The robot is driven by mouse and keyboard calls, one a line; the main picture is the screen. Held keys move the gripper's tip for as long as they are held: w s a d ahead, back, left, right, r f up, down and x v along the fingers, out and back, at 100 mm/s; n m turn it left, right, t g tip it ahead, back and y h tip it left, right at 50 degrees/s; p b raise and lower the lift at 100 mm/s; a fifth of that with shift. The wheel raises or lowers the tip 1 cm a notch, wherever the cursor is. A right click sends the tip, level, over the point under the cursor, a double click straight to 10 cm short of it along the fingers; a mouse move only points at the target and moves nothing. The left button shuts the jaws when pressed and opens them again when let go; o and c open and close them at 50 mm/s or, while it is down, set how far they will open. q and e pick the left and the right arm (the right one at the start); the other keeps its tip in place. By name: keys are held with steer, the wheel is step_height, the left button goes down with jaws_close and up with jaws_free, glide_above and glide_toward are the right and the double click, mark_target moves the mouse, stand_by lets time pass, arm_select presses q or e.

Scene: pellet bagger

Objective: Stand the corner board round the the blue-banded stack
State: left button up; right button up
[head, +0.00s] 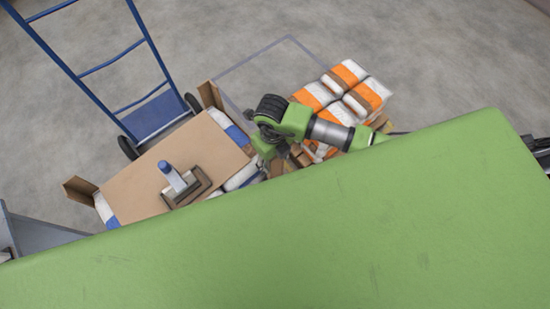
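The blue-banded stack (236,132) is at the left, white bags with blue bands under a flat brown cardboard sheet (165,165). One brown corner board (209,95) stands at its far corner. Another corner board (79,190) stands at its left corner. My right gripper (264,152) is at the stack's right end, reaching in from the right. Its fingers point down and are partly hidden by its own links, so I cannot tell if they are open or shut. Brown pieces show just beside it, but I cannot tell if it holds one. My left gripper is not in view.
A block with a blue-topped handle (172,175) rests on the cardboard sheet. An orange-banded stack (346,88) stands right of my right gripper. A blue hand truck (150,110) stands behind the blue-banded stack. Grey floor (440,50) is clear at the upper right.

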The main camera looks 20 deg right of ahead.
steer(key=shift+w+a+r, duration=0.4)
steer(key=shift+w+a, duration=0.1)
step_height(320, 180, up, 11)
steer(key=shift+s+d+r, duration=0.15)
steer(key=shift+s+d, duration=0.25)
